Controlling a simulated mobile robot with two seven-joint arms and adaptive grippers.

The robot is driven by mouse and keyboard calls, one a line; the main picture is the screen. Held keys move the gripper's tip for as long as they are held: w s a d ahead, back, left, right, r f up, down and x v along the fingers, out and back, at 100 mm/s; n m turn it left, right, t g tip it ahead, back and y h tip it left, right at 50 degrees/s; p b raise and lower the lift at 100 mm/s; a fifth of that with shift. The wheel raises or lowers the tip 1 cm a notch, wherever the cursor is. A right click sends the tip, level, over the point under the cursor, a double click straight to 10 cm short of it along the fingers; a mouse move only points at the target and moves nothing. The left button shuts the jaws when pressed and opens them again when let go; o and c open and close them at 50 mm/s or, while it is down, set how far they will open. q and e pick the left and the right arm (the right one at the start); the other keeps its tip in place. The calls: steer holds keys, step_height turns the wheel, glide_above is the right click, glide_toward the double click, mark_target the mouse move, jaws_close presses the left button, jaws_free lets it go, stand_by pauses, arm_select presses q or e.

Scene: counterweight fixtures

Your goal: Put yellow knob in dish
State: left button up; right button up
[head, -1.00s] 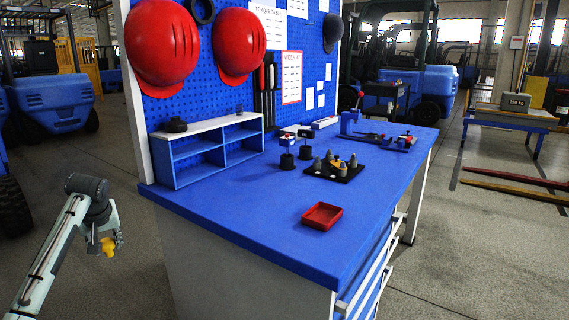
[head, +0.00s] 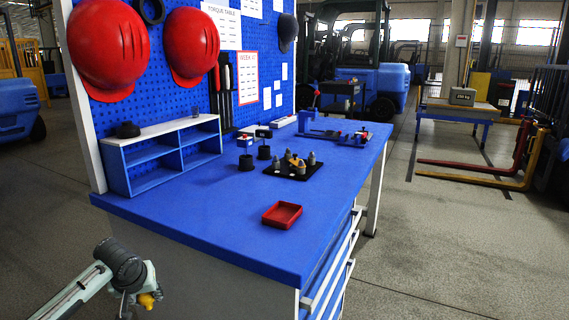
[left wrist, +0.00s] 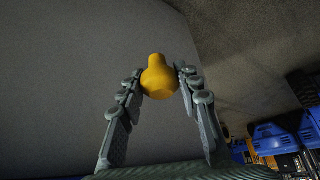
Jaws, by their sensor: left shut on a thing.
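The yellow knob (left wrist: 158,78) is between the two fingers of my left gripper (left wrist: 160,88) in the left wrist view, and the gripper is shut on it. In the head view the knob (head: 147,300) shows at the lower left, held by my left gripper (head: 138,298), off the bench's near left side. The red square dish (head: 282,214) sits empty on the blue bench top, toward its front, to the right of and apart from the gripper. My right gripper does not show.
The blue bench (head: 215,232) has clear room around the dish. Behind the dish lies a black tray (head: 279,173) with several small pieces, with dark cylinders (head: 246,162) beside it. A blue shelf unit (head: 163,155) stands at the back left.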

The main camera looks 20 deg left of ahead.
arm_select(q)
steer(key=d+r+m+h, duration=0.1)
steer(key=d+r+m, duration=0.1)
steer(key=d, duration=0.9)
steer(key=w+d+r+m+t+h, duration=0.1)
steer(key=d+r+m, duration=0.2)
steer(key=d, duration=0.8)
steer(key=w+d+r+m+h, duration=0.1)
steer(key=d+r, duration=0.4)
steer(key=d, duration=0.6)
steer(key=shift+d+r+m+t+h, duration=0.25)
steer(key=shift+m+h, duration=0.25)
steer(key=shift+m, duration=0.7)
steer(key=shift+w, duration=0.1)
